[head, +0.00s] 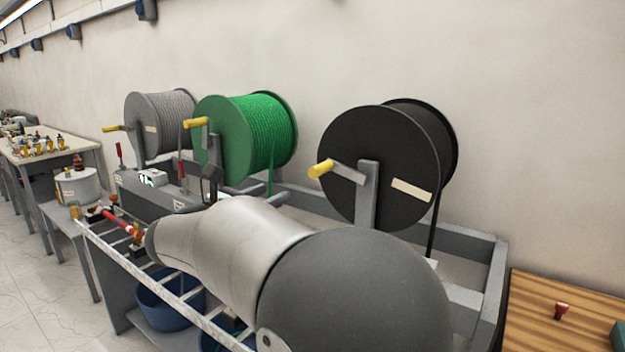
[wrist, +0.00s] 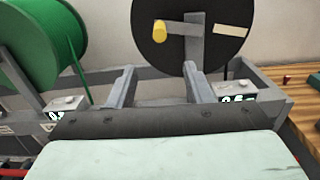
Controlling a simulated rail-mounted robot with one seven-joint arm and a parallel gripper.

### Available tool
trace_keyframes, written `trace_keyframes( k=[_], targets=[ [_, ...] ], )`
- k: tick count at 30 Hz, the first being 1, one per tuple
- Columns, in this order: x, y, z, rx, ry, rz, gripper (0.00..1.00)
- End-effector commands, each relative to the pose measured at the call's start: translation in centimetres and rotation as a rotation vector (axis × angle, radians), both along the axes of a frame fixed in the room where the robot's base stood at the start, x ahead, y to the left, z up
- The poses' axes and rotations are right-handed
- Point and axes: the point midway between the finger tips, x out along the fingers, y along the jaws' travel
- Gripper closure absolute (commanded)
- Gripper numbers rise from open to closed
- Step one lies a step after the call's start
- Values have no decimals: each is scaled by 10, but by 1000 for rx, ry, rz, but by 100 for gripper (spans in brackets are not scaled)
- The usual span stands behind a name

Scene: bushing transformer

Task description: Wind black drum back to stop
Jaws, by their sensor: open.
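The black drum (head: 372,165) stands on its bracket at the right of the row in the head view. Its crank arm points left to a yellow handle (head: 321,168). A dark strand hangs from the drum's right side. In the wrist view the drum (wrist: 228,28) is at the top centre, its yellow handle (wrist: 159,33) left of the bracket post. My gripper (wrist: 161,85) is open and empty, its two fingers apart below the handle and not touching it. In the head view my arm hides the gripper's fingers in large part.
A green drum (head: 245,130) and a grey drum (head: 160,122) stand to the left, each with a yellow crank handle. A small box with green digits (wrist: 236,95) sits below the black drum. A wooden table (head: 560,315) is at the right. Blue bins (head: 170,305) are below the rack.

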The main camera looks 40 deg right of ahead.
Motion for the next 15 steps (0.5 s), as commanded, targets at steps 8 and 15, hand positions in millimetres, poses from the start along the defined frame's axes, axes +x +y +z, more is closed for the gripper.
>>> trace_keyframes(
  k=[8,15],
  targets=[
    [16,-51,3,-2,6,-5,54],
    [32,-101,3,-2,8,-5,54]
  ],
)
